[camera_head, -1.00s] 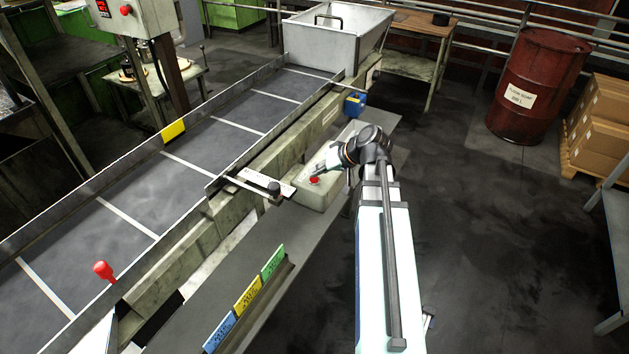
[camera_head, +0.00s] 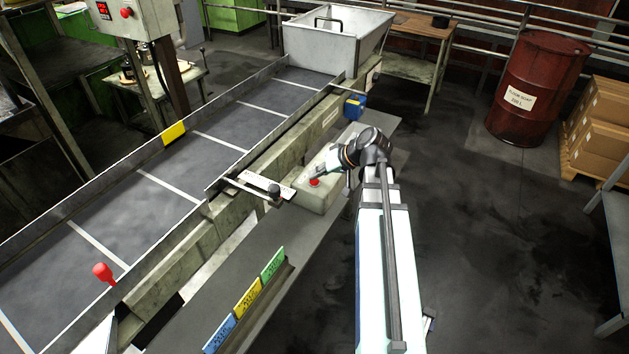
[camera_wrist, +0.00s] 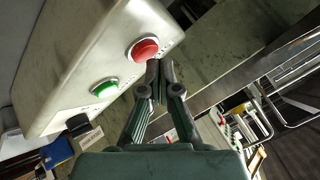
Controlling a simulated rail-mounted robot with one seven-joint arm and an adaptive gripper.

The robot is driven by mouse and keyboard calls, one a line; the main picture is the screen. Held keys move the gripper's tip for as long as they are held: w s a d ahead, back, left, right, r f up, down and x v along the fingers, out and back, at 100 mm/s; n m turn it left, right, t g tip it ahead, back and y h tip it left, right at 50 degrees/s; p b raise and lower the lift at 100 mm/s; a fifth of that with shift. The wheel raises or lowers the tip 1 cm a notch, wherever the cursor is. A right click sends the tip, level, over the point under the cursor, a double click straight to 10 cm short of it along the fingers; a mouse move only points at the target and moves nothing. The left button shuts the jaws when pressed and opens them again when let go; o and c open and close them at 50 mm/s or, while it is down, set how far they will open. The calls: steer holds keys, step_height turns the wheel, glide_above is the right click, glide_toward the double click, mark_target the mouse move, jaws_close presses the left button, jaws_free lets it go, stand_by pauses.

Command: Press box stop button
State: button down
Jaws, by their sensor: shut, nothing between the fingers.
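The pale control box (camera_head: 318,201) sits on the ledge beside the conveyor, with a red button (camera_head: 314,183) on top. In the wrist view the box (camera_wrist: 75,60) shows a round red button (camera_wrist: 145,49) near one end and a green button (camera_wrist: 104,88) beside it. My gripper (camera_wrist: 160,68) is shut and empty. In the wrist view its fingertips are right beside the lower edge of the red button. In the head view my gripper (camera_head: 318,172) is just beyond the red button. I cannot tell whether the fingertips touch it.
A lever with a dark knob (camera_head: 274,189) stands left of the box. A blue device (camera_head: 354,106) is beyond it. Coloured folders (camera_head: 248,296) stand on the near ledge. The conveyor (camera_head: 150,205) runs along the left. A red barrel (camera_head: 537,88) stands at right; the floor between is clear.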

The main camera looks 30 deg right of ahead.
mark_target(316, 181)
steer(key=shift+f, duration=0.1)
steer(key=shift+f+b, duration=0.35)
steer(key=shift+b, duration=0.1)
stand_by(0.5)
steer(key=shift+r, duration=0.45)
steer(key=shift+r+p, duration=0.1)
steer(key=shift+p, duration=0.2)
steer(key=shift+r+p, duration=1.65)
steer(key=shift+r, duration=1.25)
